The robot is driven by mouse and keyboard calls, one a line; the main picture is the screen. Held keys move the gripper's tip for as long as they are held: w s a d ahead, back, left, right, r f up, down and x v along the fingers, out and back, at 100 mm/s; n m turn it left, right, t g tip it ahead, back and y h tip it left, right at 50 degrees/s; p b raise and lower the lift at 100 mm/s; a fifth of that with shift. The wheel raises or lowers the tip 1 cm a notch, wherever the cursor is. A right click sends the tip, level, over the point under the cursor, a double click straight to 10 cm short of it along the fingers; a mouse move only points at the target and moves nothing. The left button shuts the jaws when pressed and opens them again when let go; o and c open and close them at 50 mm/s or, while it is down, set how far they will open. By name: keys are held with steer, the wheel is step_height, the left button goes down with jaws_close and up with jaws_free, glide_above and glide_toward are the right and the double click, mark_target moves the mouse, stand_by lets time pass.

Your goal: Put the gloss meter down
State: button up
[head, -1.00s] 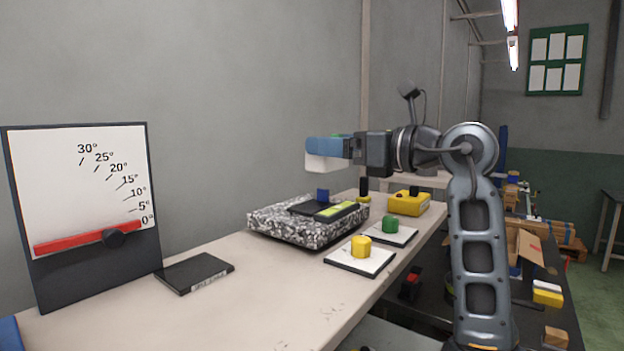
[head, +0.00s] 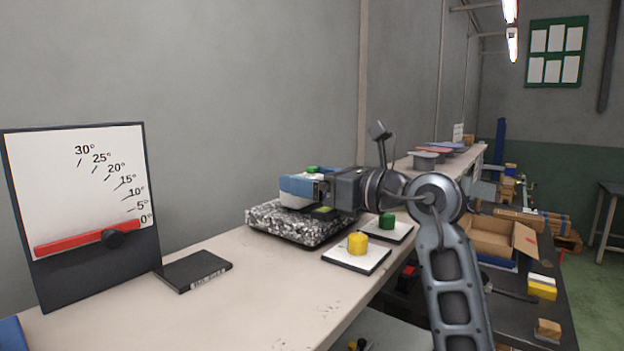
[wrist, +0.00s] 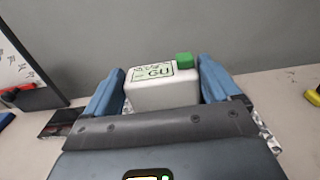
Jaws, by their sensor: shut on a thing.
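The gloss meter (wrist: 163,92) is a white box with a GU label and a green knob, seen between the two blue fingers in the wrist view. My gripper (wrist: 162,84) is shut on it. In the head view my gripper (head: 303,187) holds it low over the speckled granite block (head: 283,228). The blue finger covers much of the meter there. I cannot tell whether the meter touches what is under it. A yellow-green patch (head: 324,211) shows on the block just below the gripper; the rest of the block's top is largely hidden.
White tiles with a yellow knob (head: 357,242) and a green knob (head: 387,221) lie right of the block. A black flat case (head: 195,270) and an angle gauge board (head: 85,205) stand left. The bench (head: 265,290) is clear in front.

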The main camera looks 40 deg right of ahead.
steer(key=shift+f, duration=0.15)
steer(key=o, duration=1.1)
steer(key=shift+r, duration=0.2)
steer(key=s+b, duration=0.1)
steer(key=s, duration=0.3)
steer(key=s+d, duration=0.1)
steer(key=s, duration=0.3)
steer(key=s+d+b, duration=0.1)
steer(key=s, duration=0.2)
steer(key=shift+s+d+b, duration=0.15)
steer(key=shift+s+b, duration=0.2)
steer(key=shift+s, duration=0.05)
